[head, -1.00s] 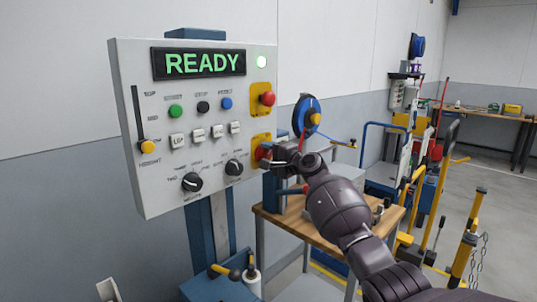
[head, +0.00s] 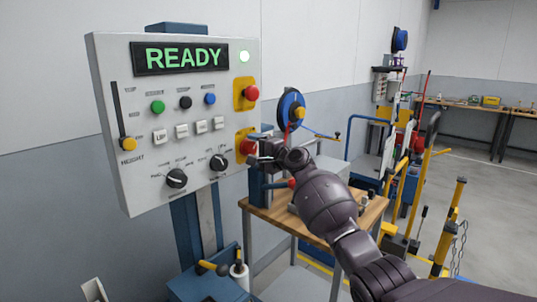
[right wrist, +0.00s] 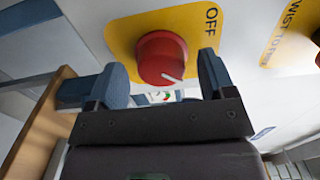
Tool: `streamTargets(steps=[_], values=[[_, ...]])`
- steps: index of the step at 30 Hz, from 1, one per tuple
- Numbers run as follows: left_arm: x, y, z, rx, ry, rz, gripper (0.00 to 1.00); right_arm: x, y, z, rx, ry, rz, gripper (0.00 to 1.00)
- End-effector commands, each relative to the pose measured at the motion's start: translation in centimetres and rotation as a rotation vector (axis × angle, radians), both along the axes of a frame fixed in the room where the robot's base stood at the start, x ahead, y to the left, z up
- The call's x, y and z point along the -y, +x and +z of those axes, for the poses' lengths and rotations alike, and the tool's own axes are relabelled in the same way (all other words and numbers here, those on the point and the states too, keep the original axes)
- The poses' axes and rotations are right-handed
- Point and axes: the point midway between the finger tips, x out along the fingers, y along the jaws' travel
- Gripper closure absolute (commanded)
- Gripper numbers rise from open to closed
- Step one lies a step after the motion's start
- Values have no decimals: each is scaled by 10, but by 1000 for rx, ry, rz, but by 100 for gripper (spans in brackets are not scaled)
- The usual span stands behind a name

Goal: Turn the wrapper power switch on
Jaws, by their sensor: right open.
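The wrapper control panel (head: 190,120) faces me on a blue post, its display reading READY with a lit green lamp. The power switch is a red rotary knob (head: 249,147) on a yellow plate at the panel's lower right. In the right wrist view the red knob (right wrist: 161,58) has a pale pointer line slanting to the lower right, and "OFF" shows on its yellow plate (right wrist: 120,38). My right gripper (head: 256,154) is open at the knob; in the right wrist view its blue fingertips (right wrist: 165,85) stand either side of the knob's lower part. Contact cannot be told. My left gripper is out of view.
A red emergency button (head: 252,93) on a yellow plate sits above the switch. Black dials (head: 176,178) and coloured buttons lie to the left. A wooden-topped workbench (head: 262,210) stands behind my right arm. Yellow posts (head: 455,215) and a chain are at the right.

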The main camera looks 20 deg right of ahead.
Motion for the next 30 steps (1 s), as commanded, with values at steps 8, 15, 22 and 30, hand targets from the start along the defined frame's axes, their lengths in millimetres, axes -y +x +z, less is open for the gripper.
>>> streamTargets(steps=[8, 15, 22, 30], values=[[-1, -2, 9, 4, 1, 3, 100, 23, -35, 3, 3, -1, -1, 24], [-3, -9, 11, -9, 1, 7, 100, 43, -65, 2, 1, 0, -1, 24], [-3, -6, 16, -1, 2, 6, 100, 54, -81, 1, 0, 1, 0, 24], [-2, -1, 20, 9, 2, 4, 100, 55, -83, 1, -1, 2, 0, 24]])
